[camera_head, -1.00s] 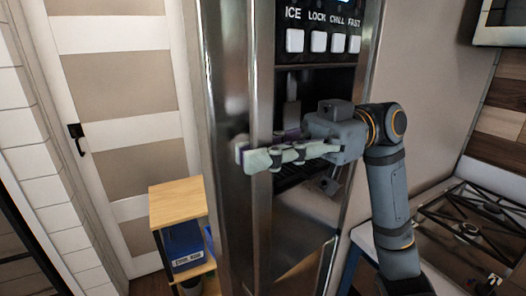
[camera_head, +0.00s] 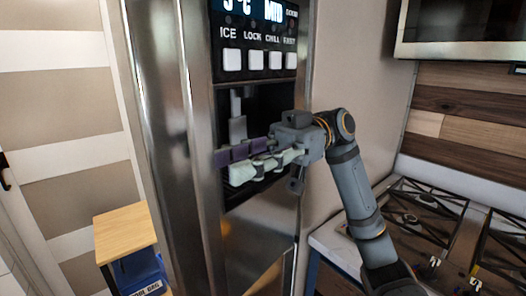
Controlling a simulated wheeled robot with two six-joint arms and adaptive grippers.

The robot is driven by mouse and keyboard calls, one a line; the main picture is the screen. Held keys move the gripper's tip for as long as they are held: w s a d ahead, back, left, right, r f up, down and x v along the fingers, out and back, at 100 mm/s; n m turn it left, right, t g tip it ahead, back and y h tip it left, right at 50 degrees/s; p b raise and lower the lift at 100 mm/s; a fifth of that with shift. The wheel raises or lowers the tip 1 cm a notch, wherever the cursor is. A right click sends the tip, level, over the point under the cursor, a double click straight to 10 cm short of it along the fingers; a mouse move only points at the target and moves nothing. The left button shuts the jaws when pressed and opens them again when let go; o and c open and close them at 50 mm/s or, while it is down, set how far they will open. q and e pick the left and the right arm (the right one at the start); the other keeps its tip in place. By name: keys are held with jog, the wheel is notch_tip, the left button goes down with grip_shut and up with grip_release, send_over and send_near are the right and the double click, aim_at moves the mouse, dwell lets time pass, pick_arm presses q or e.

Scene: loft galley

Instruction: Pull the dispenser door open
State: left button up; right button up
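The dispenser door is the tall steel front (camera_head: 160,130) with a vertical bar-like edge (camera_head: 200,110) beside a dark dispenser recess (camera_head: 270,105). I cannot see an open gap at the door. My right gripper (camera_head: 226,166) comes in from the right, in front of the recess, with its fingers pointing left. One finger is dark purple, the other pale green; their tips are close to the bar's right side. I cannot tell whether they touch it. The fingers overlap in this view, so their opening is unclear. My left gripper is not in view.
A control panel (camera_head: 258,40) with white buttons is above the recess. A gas hob (camera_head: 440,225) is at right, under a wall-mounted unit (camera_head: 465,50).

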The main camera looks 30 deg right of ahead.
jog(key=v, duration=0.7)
jog(key=shift+d, duration=0.1)
